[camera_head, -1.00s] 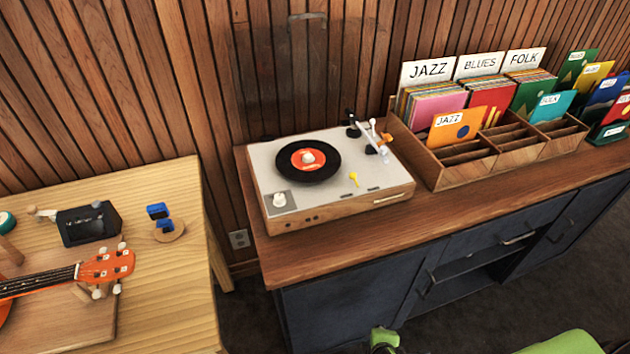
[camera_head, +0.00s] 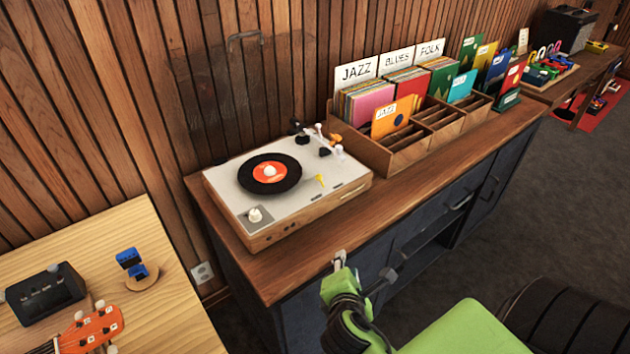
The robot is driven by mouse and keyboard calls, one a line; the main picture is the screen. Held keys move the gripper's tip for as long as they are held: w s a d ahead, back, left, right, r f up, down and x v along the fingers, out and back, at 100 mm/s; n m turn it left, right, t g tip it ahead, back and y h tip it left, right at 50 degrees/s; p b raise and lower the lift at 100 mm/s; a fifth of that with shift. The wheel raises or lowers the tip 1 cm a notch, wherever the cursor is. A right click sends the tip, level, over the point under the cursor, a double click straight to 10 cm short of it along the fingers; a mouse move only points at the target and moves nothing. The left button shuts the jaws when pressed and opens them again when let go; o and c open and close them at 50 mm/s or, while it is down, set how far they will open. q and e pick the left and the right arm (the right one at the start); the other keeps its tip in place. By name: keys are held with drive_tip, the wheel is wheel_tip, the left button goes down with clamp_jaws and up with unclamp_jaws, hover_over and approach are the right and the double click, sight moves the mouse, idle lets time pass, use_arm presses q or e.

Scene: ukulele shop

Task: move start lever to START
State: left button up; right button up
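The record player (camera_head: 325,205) stands on the wooden cabinet, with a black record (camera_head: 250,183) with an orange label on its platter. A small yellow lever (camera_head: 320,180) sticks up from its top, right of the record; it looks like the start lever, but any marking beside it is too small to read. The tonearm (camera_head: 318,137) is at the back right corner, off the record. My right gripper (camera_head: 365,271) is in front of the cabinet's front edge, apart from the player; its two fingers look spread and empty. My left gripper is out of view.
A record crate (camera_head: 408,158) with sleeves stands right of the player. A white knob (camera_head: 255,214) sits at the player's front left. A transparent lid (camera_head: 225,105) stands up behind it. The cabinet top (camera_head: 290,275) is clear in front. A ukulele (camera_head: 92,328) lies on the left table.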

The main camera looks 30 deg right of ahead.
sight(320, 178)
drive_tip(key=w+r+n+t, duration=0.1)
drive_tip(key=r+n, duration=0.1)
drive_tip(key=n, duration=0.1)
drive_tip(key=w+r+n+t+h, duration=0.1)
drive_tip(key=w+r+n, duration=0.1)
drive_tip(key=w+r+n+t, duration=0.1)
drive_tip(key=w+n, duration=0.1)
drive_tip(key=n, duration=0.1)
drive_tip(key=shift+d+r+n+h, duration=0.25)
drive_tip(key=shift+r+n+h, duration=0.05)
drive_tip(key=shift+r+h, duration=0.1)
drive_tip(key=w+a+r+n+t, duration=0.2)
drive_tip(key=w+r+n+t, duration=0.15)
drive_tip(key=n, duration=0.45)
drive_tip(key=x, duration=0.4)
drive_tip(key=p+x, duration=0.1)
drive_tip(key=x, duration=0.8)
drive_tip(key=shift+d+r, duration=0.2)
drive_tip(key=shift+r, duration=0.1)
clamp_jaws()
